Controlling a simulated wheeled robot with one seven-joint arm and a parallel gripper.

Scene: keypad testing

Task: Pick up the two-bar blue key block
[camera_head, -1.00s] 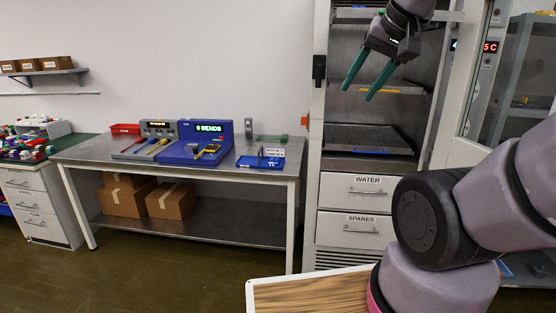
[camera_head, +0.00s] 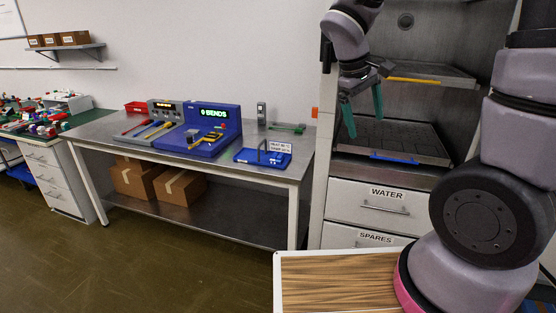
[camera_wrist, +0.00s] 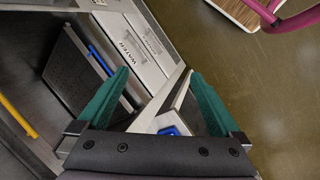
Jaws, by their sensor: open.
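My gripper (camera_head: 362,117) is open and empty, its two green fingers hanging down in front of the metal shelf cabinet in the head view. The fingers also show in the wrist view (camera_wrist: 160,95), spread wide apart with nothing between them. I cannot make out a two-bar blue key block for certain. A blue tray (camera_head: 262,157) with a small white label card sits at the right end of the metal table. A blue console (camera_head: 205,140) with a green "BENDS" display stands left of it, with small yellow and grey pieces on it.
The metal table (camera_head: 235,172) also holds a grey console (camera_head: 163,112), a red bin (camera_head: 136,106) and a green piece (camera_head: 287,127). The cabinet with WATER (camera_head: 375,204) and SPARES drawers stands at right. A wood-topped surface (camera_head: 340,282) is in the foreground. Open floor lies in front of the table.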

